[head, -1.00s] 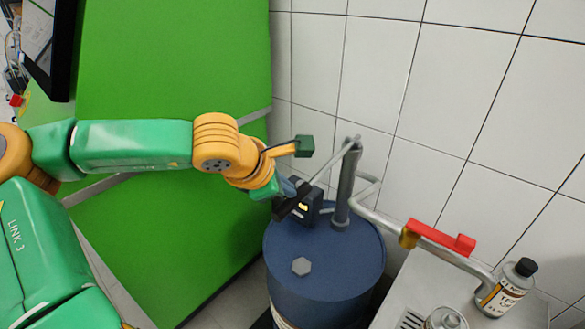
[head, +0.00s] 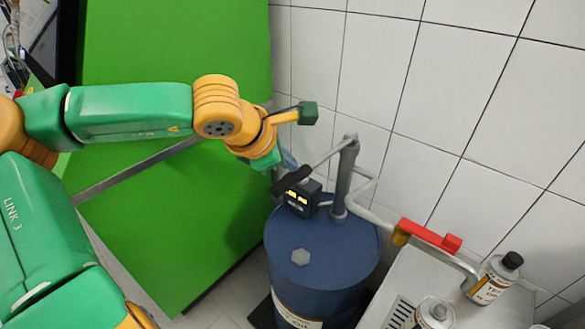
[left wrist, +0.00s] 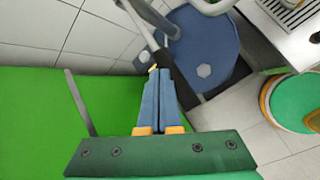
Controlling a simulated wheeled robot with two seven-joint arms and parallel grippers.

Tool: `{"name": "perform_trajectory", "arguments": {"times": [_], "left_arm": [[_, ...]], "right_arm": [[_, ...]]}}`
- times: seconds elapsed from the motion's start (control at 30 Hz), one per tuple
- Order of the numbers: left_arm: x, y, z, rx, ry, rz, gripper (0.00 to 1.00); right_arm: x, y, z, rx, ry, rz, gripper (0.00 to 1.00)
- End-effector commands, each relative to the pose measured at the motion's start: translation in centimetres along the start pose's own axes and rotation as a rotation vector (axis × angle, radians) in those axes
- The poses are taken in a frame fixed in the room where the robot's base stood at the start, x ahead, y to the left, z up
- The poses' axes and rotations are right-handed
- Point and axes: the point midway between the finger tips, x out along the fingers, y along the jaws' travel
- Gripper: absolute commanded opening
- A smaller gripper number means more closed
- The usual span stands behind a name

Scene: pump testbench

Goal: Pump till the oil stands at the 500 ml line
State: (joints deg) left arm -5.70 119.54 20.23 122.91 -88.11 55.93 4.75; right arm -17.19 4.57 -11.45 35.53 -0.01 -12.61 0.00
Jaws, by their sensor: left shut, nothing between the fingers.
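A blue oil drum (head: 318,262) stands on the floor with a grey hand pump (head: 346,180) on its lid. The pump's lever slopes down left to a black handle grip (head: 291,180). My left gripper (head: 284,170) is shut and empty, with its fingertips close by the grip; I cannot tell if they touch. In the left wrist view, the blue fingers (left wrist: 156,75) are together beside the black grip (left wrist: 176,76). A dark meter box with a lit display (head: 299,200) sits under the grip. No oil level or 500 ml line shows. My right gripper is not in view.
A pipe with a red valve handle (head: 428,236) runs right from the pump over a grey worktop (head: 410,282). A bottle (head: 495,278) and a can (head: 434,314) stand there. A green panel (head: 200,220) lies left; a tiled wall (head: 450,90) is behind.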

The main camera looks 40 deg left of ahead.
Motion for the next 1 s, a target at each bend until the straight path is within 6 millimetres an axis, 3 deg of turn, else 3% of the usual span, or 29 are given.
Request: {"name": "perform_trajectory", "arguments": {"times": [0.53,1.0], "left_arm": [[-0.8,0.5,0.5,0.0,0.0,0.0,0.0],[-4.0,2.9,2.9,0.0,0.0,0.001,0.0]], "right_arm": [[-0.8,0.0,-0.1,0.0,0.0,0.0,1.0],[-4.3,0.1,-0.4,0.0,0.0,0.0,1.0]]}}
